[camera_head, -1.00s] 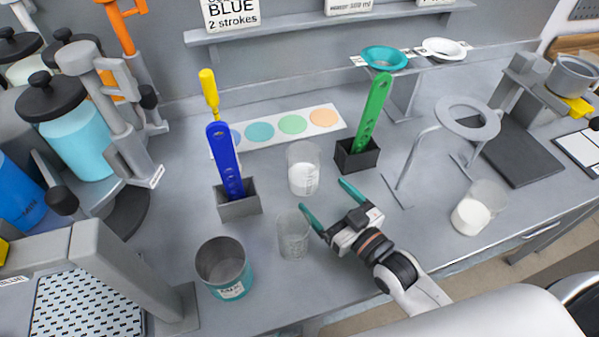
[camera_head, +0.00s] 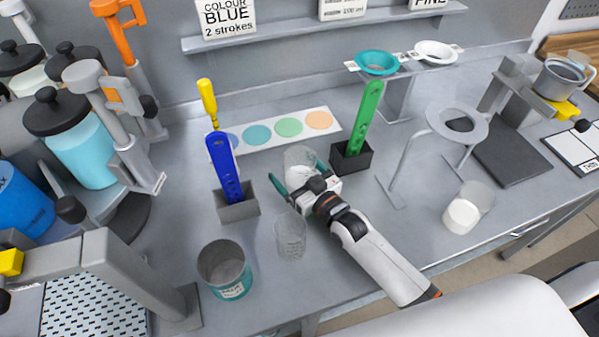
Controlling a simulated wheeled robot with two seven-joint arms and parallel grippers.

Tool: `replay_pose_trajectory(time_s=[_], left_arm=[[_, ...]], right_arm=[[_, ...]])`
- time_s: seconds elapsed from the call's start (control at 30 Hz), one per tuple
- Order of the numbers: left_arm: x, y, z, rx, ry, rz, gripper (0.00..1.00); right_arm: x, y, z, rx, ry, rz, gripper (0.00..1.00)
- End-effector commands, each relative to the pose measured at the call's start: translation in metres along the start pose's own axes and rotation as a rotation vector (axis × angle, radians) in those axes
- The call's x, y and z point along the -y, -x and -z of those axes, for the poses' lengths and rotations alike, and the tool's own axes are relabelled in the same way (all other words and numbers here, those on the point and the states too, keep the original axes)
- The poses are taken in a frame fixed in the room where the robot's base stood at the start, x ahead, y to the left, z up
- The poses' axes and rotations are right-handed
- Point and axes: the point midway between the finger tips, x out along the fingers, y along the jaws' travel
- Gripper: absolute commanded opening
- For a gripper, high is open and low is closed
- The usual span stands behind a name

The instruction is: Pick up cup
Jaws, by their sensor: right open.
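A clear cup with white contents (camera_head: 299,157) stands upright on the bench near the middle. My right gripper (camera_head: 297,172) is open, with one teal finger at the cup's left side and the other at its right. The fingers and palm hide the cup's lower part, and I cannot tell whether they touch it. A second clear cup (camera_head: 290,236), apparently empty, stands in front, just left of my right wrist. A third clear cup with white contents (camera_head: 467,208) stands at the right. My left gripper is not in view.
A blue paddle (camera_head: 222,165) and a green paddle (camera_head: 366,117) stand in holders either side of the cup. A teal-grey tin (camera_head: 224,268) stands at the front left. A ring stand (camera_head: 462,122) is to the right. A colour card (camera_head: 290,127) lies behind.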

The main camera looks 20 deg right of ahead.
Motion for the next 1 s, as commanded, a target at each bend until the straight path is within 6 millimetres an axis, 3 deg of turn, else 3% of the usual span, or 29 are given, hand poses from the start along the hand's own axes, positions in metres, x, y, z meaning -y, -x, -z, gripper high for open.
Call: replay_pose_trajectory(time_s=[0.17, 0.4, 0.5, 1.0], left_arm=[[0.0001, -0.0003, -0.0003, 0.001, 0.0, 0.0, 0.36], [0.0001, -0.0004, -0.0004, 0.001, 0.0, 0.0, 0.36], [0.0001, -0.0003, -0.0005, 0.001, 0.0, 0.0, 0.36], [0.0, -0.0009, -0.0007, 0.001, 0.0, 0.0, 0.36]], right_arm=[[-0.0002, 0.0002, 0.0004, 0.0, 0.0, 0.0, 0.89], [-0.0001, 0.0004, 0.0003, 0.0, 0.0, 0.0, 0.5], [0.0, 0.0003, -0.0004, 0.002, 0.0, 0.0, 0.38], [0.0001, 0.0002, -0.0094, 0.002, 0.0, 0.0, 0.38]])
